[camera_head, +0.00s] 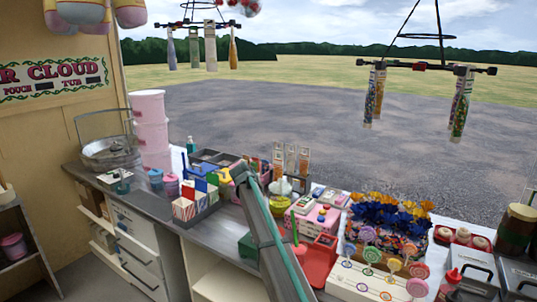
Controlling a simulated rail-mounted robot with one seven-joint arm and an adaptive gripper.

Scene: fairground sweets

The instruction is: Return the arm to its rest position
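My arm (266,240), dark grey with a teal stripe, rises from the bottom edge and leans left over the front of the counter. Its upper end (239,173) is above the counter, close to the small coloured boxes in the picture. I cannot make out gripper fingers there, so my gripper does not show. No held thing is visible.
The counter (163,203) is crowded. Coloured boxes (184,208) stand left of my arm, and a lollipop stand (352,284) and blue and orange packets (385,217) stand right. Pink tubs (151,133) are stacked at the back left. Racks with hanging tubes (375,95) are overhead.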

